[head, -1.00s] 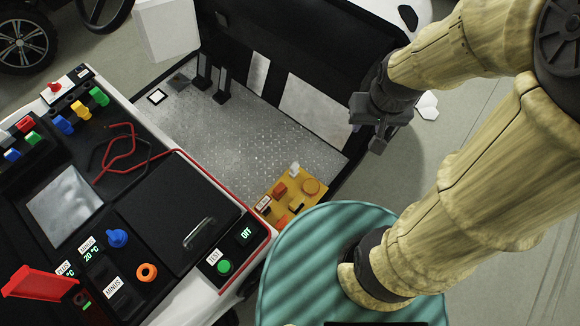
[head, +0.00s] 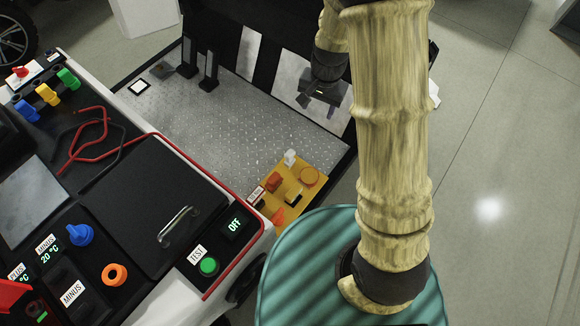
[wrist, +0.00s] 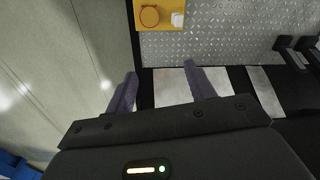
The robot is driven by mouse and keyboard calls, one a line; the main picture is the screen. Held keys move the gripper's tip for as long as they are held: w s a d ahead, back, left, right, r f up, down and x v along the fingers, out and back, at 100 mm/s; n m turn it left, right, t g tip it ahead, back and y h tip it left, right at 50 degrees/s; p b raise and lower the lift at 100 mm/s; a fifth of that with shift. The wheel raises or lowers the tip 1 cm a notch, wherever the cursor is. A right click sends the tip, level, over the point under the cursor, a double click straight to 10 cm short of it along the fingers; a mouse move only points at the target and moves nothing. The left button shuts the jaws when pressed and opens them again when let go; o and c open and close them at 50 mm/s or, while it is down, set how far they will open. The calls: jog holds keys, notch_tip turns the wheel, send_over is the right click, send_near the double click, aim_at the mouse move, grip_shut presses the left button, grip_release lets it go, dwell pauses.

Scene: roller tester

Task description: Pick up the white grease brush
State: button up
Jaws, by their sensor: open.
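A small white upright piece (head: 290,157) stands at the far edge of a yellow-orange board (head: 317,161). It may be the white grease brush, but its shape is too small to tell. In the wrist view the white piece (wrist: 178,19) is at the top, beside an orange ring on the board (wrist: 164,25). My gripper (head: 322,96) is over the white panel along the dark far edge of the metal plate, apart from the board. Its two fingers (wrist: 160,74) are spread with nothing between them. My forearm hides part of the scene right of the plate.
A black-topped console with a test button (head: 208,266), a blue knob (head: 79,235) and red and black cables (head: 88,140) fills the left. Two dark upright posts (head: 208,72) stand on the metal plate (head: 215,125). Open floor (head: 500,160) lies to the right.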

aim_at(289, 152)
jog(key=w+a+f+m+b, duration=0.1)
jog(key=a+f+b, duration=0.1)
jog(key=f, duration=0.5)
jog(key=w+a+f+b, duration=0.2)
jog(key=a+f+b, duration=0.1)
jog(key=f, duration=0.4)
jog(key=w+a+f+m+b, duration=0.1)
jog(key=w+a+f+b, duration=0.1)
jog(key=f, duration=0.5)
jog(key=shift+w+a+f+m+g+h+b, duration=0.3)
jog(key=shift+a+f+g+b, duration=0.15)
jog(key=shift+b, duration=0.3)
jog(key=shift+r, duration=0.1)
notch_tip(289, 152, down, 12)
jog(key=shift+s+f+b, duration=0.1)
jog(key=shift+b, duration=0.75)
jog(key=shift+d+f+b, duration=0.15)
jog(key=shift+f+b, duration=0.2)
jog(key=shift+f, duration=2.3)
jog(key=c, duration=1.1)
jog(key=shift+o, duration=0.2)
